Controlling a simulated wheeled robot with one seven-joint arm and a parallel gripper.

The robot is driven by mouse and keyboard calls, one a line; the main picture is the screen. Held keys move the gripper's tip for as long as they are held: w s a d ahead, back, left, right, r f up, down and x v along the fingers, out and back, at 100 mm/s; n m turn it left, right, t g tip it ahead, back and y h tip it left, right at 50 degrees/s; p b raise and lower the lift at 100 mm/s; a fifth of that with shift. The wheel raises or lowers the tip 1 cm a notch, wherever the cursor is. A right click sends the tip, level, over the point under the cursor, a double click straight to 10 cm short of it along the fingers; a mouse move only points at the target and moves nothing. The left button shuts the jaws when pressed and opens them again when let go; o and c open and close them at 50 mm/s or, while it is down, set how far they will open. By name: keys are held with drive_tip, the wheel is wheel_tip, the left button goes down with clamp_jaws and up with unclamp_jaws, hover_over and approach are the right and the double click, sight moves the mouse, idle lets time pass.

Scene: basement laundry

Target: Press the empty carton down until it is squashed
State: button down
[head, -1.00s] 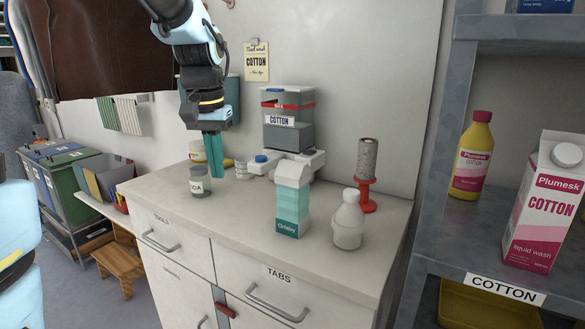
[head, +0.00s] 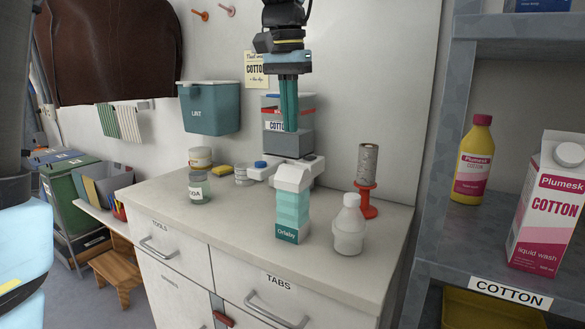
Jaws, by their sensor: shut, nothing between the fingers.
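The carton (head: 292,208) stands upright on the white cabinet top in the head view. It is teal striped with a white folded top and the word "Orlaby" near its base, and it looks unsquashed. My gripper (head: 290,128) is above the carton in the picture, fingers pointing down, with a clear gap to the carton's top. Its teal fingers are shut together with nothing between them. They cover part of the grey dispenser behind.
A white bottle (head: 349,226) stands close right of the carton. Behind are a grey dispenser (head: 287,143) and a lint roller on a red stand (head: 367,182). A small jar (head: 198,188) stands left. The countertop (head: 240,215) left of the carton is clear.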

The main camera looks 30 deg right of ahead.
sight(289, 173)
drive_tip(key=shift+w+d+f+b, duration=0.1)
drive_tip(key=shift+d+f+b, duration=0.05)
drive_tip(key=shift+f+b, duration=1.55)
drive_tip(key=shift+w+d+f+b, duration=0.1)
drive_tip(key=shift+f+b, duration=1.5)
drive_tip(key=shift+f, duration=0.2)
wheel_tip(289, 173, down, 8)
drive_tip(key=b, duration=0.4)
drive_tip(key=shift+b, duration=0.3)
drive_tip(key=shift+r, duration=0.15)
drive_tip(key=shift+s+a+r, duration=0.2)
drive_tip(key=shift+a, duration=0.1)
drive_tip(key=shift+s+a+r+p, duration=0.2)
drive_tip(key=shift+s+a, duration=0.15)
drive_tip(key=shift+a, duration=0.15)
drive_tip(key=shift+s+a+r+p, duration=0.2)
drive_tip(key=shift+s+a, duration=0.1)
drive_tip(key=shift+a, duration=0.15)
